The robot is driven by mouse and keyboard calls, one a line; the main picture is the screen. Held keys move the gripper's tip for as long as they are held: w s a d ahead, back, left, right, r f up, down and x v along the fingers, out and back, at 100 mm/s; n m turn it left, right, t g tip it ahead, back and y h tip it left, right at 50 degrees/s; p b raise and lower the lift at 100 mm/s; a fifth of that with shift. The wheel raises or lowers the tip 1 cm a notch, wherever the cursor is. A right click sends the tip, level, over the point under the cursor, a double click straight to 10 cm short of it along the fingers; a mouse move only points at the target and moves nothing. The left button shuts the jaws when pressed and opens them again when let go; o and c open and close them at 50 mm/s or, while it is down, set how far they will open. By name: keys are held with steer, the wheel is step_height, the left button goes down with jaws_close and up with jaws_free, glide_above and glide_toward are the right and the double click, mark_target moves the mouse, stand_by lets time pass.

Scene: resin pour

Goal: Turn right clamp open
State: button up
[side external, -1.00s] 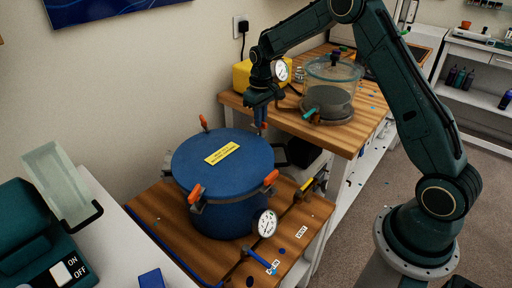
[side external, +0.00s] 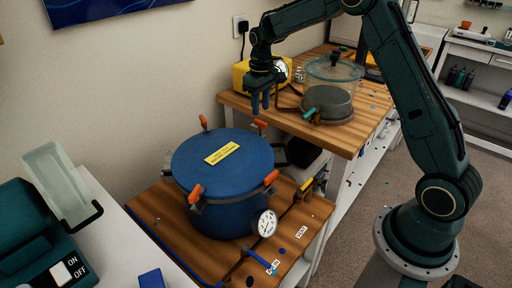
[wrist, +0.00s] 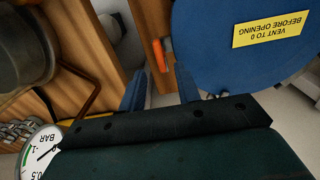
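The blue pressure pot (side external: 222,190) stands on the wooden bench with its lid on, and orange-handled clamps sit around its rim. One clamp handle (side external: 260,124) is at the far right of the rim, near my gripper. Others are at the front right (side external: 271,177), front left (side external: 195,193) and back left (side external: 204,122). My gripper (side external: 260,103) is above and behind the far right clamp, its two blue fingers apart and empty. In the wrist view, an orange handle (wrist: 161,55) shows beyond and between the open fingers (wrist: 160,88), beside the blue lid (wrist: 225,40).
A clear vacuum chamber (side external: 332,90) stands on the higher bench, close to my gripper's right. A yellow box (side external: 241,76) is just behind the gripper. A pressure gauge (side external: 265,223) and blue valve lever (side external: 261,262) are at the pot's front.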

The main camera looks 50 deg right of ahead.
mark_target(261, 122)
step_height(261, 122, up, 9)
stand_by(0.4)
steer(key=s+a+r+t, duration=0.1)
steer(key=s+a+r, duration=0.35)
steer(key=s, duration=0.35)
steer(key=s+a+r+t, duration=0.2)
steer(key=s+a+r, duration=0.2)
steer(key=s+r, duration=0.3)
steer(key=s+a+f+t, duration=0.1)
steer(key=s+a+f, duration=0.1)
steer(key=s, duration=0.7)
steer(key=s+a+f+t, duration=0.1)
steer(key=s+f, duration=0.2)
steer(key=s, duration=0.6)
steer(key=shift+s+a+t, duration=0.3)
steer(key=shift+a, duration=0.05)
